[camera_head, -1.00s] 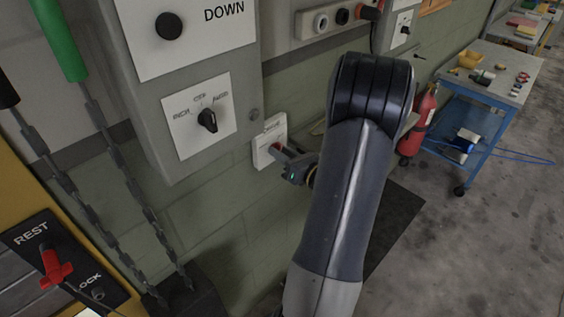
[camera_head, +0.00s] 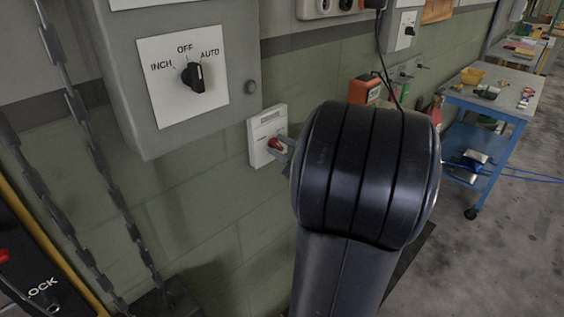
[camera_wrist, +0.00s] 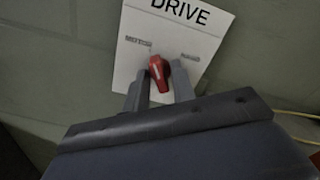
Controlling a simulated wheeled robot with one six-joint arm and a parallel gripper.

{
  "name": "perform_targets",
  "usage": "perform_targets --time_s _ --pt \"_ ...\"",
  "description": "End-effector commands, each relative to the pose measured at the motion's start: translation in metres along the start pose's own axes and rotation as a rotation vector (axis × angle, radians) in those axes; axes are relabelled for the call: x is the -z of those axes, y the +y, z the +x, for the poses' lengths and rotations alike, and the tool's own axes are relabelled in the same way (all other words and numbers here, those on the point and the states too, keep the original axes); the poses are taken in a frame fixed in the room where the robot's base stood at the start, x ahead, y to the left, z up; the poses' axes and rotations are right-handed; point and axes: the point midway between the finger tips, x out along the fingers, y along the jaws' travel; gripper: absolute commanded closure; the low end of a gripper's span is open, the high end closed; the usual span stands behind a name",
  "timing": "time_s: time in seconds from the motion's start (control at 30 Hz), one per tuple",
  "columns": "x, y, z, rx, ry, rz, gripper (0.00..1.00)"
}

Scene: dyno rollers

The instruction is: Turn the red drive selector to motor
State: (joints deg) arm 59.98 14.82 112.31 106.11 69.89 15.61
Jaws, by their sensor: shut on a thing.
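The red drive selector (camera_wrist: 159,73) is a small knob on a white plate headed DRIVE (camera_wrist: 188,47), in the wrist view. Its narrow end with a pale mark points up and slightly left. Two small labels flank it, too blurred to read surely. My gripper (camera_wrist: 161,84) is shut on the selector, one finger on each side. In the head view, the plate (camera_head: 258,132) is on the green wall and the red selector (camera_head: 275,144) shows partly, with my gripper (camera_head: 285,148) at it. My arm hides most of the gripper there.
A grey control box with an INCH, OFF, AUTO knob (camera_head: 193,77) is left of the plate. Chains (camera_head: 105,190) hang further left. An orange box (camera_head: 365,89) and a blue cart (camera_head: 487,125) stand beyond my arm on the right. Open floor lies at far right.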

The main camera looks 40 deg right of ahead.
Motion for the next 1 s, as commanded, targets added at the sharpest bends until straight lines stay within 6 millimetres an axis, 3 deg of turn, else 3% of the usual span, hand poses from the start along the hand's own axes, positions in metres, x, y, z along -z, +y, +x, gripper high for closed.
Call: perform_targets --time_s 0.4,0.93,0.97,1.0 --pt "0.0013 0.0013 0.0001 0.000 0.000 -0.180 0.98" --pt "0.0000 0.0005 0.0001 -0.001 0.000 -0.201 0.98" --pt "0.0000 0.0005 0.0001 -0.001 0.000 -0.201 0.75" --pt "0.0000 0.0005 0.0001 -0.001 0.000 -0.201 0.71"
